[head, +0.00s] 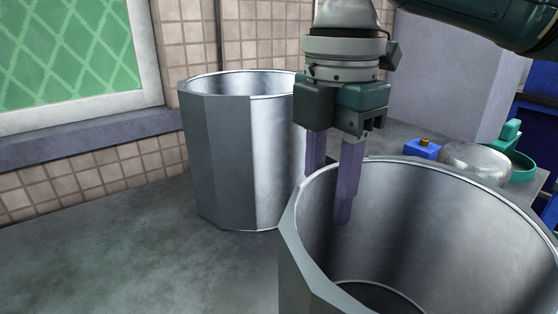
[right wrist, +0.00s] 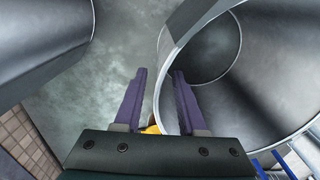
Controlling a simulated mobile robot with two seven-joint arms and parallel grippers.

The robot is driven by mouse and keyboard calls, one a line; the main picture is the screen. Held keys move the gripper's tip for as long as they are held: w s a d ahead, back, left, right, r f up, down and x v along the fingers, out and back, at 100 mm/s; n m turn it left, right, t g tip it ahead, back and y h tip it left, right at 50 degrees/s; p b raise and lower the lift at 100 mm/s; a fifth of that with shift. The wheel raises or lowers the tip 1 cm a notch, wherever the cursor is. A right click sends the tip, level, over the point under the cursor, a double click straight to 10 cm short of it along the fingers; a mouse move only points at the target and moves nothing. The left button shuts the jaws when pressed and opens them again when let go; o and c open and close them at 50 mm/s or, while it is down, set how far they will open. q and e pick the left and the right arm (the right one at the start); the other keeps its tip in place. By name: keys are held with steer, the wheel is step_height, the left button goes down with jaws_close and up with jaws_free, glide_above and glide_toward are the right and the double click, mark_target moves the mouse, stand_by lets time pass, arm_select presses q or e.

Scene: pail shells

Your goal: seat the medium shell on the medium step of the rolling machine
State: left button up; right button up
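Two open, grey metal shells show in the head view. One shell (head: 222,150) stands at the back left on the grey surface. The other, nearer shell (head: 440,220) fills the lower right; it also shows at right in the right wrist view (right wrist: 215,50). I cannot tell which is the medium one. My right gripper (head: 332,195) points down at the nearer shell's left rim. Its purple fingers (right wrist: 160,72) are apart, one inside the shell and one outside, with the wall between them. Contact with the wall is not clear. My left gripper is out of view. I cannot make out the rolling machine.
A blue block (head: 423,150) with a yellow top, a round silvery piece (head: 476,162) and a green part (head: 512,150) lie beyond the nearer shell. A tiled wall (head: 190,40) with a window (head: 70,55) stands behind. The grey surface (head: 130,255) at left is clear.

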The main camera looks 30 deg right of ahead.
mark_target(325, 222)
step_height(325, 222, down, 4)
steer(key=shift+f, duration=0.25)
jaws_close()
stand_by(1.3)
